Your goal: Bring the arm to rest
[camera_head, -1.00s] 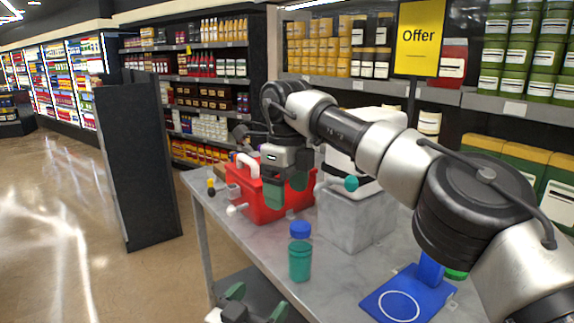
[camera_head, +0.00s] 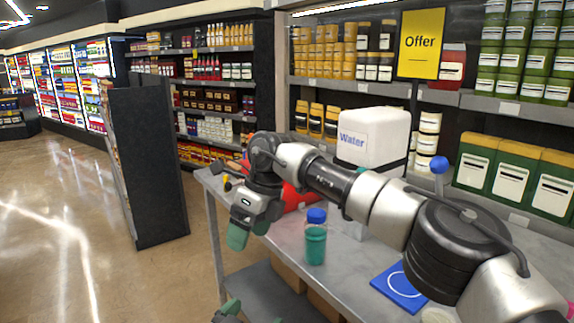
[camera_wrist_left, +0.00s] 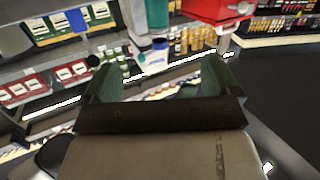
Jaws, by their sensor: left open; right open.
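My right arm reaches across the head view from the lower right, over the table. Its gripper (camera_head: 250,232) points downward, open and empty, just beyond the table's left edge, apart from the things on the table. My left gripper (camera_head: 235,312) shows only partly at the bottom edge. In the left wrist view, its green fingers (camera_wrist_left: 160,82) are wide apart with nothing between them. A red box (camera_head: 293,197) stands on the table, mostly hidden behind my right arm. A green jar with a blue lid (camera_head: 316,245) stands upright near the table's front edge.
The grey table (camera_head: 345,275) carries a white container labelled "Water" (camera_head: 372,138) and a blue pad with a white ring (camera_head: 396,287). A yellow "Offer" sign (camera_head: 420,43) stands behind. Stocked shelves line the back. Floor is open at left, beside a dark shelf end (camera_head: 150,165).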

